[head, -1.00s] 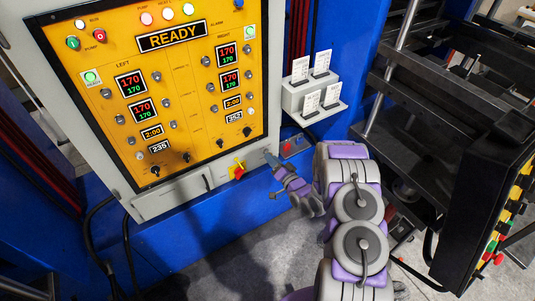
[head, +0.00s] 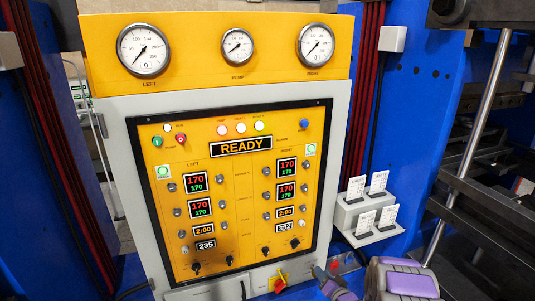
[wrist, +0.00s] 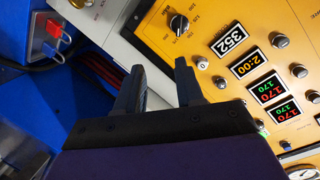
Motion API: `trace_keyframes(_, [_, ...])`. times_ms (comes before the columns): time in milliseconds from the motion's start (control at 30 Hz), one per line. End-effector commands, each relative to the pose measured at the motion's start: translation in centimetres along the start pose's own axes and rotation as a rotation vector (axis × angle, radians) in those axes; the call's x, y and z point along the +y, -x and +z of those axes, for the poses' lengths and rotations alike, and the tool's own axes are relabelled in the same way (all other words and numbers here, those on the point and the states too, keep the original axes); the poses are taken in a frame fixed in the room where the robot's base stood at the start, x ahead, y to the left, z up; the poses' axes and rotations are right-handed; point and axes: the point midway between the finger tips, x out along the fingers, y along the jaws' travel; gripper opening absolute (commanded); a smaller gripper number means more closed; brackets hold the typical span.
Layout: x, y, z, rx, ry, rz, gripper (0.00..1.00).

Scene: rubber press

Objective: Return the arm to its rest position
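My gripper (wrist: 159,66) shows in the wrist view with its two dark fingers apart and nothing between them. It is in front of the lower part of the yellow control panel (wrist: 215,75), which appears turned over in that view. In the head view my purple and grey arm (head: 402,281) is at the bottom edge, right of the panel (head: 240,165). Most of the arm is cut off by the frame there, and the fingers cannot be made out clearly.
A red and yellow switch (head: 278,282) is at the panel's lower edge, close to my arm. A card holder (head: 366,215) with several white cards is on the blue wall to the right. Three gauges (head: 237,47) top the panel. Dark press framework (head: 490,210) stands at far right.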

Motion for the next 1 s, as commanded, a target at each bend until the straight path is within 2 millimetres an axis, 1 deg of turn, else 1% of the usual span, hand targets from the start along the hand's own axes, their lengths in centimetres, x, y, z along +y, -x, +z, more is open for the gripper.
trace_keyframes(33, [-0.3,0.0,-1.0,-0.022,0.041,0.038,0.37])
trace_keyframes(100, [-0.4,0.3,-2.1,-0.061,0.093,0.098,0.37])
trace_keyframes(233, [-0.7,1.5,-3.8,-0.136,0.176,0.212,0.37])
trace_keyframes(367, [-1.4,3.4,-5.5,-0.208,0.244,0.318,0.37])
trace_keyframes(467, [-2.1,5.3,-6.7,-0.267,0.287,0.398,0.37])
trace_keyframes(600, [-3.5,8.5,-7.9,-0.350,0.328,0.500,0.37])
trace_keyframes(667, [-4.2,10.2,-8.2,-0.390,0.340,0.541,0.37])
trace_keyframes(800, [-6.1,14.2,-8.6,-0.484,0.359,0.623,0.37])
trace_keyframes(867, [-7.1,16.1,-8.6,-0.527,0.364,0.653,0.37])
trace_keyframes(900, [-7.8,17.4,-8.5,-0.556,0.364,0.672,0.37])
trace_keyframes(967, [-8.7,19.4,-8.3,-0.603,0.365,0.697,0.37])
trace_keyframes(1000, [-9.5,20.8,-8.1,-0.635,0.364,0.712,0.37])
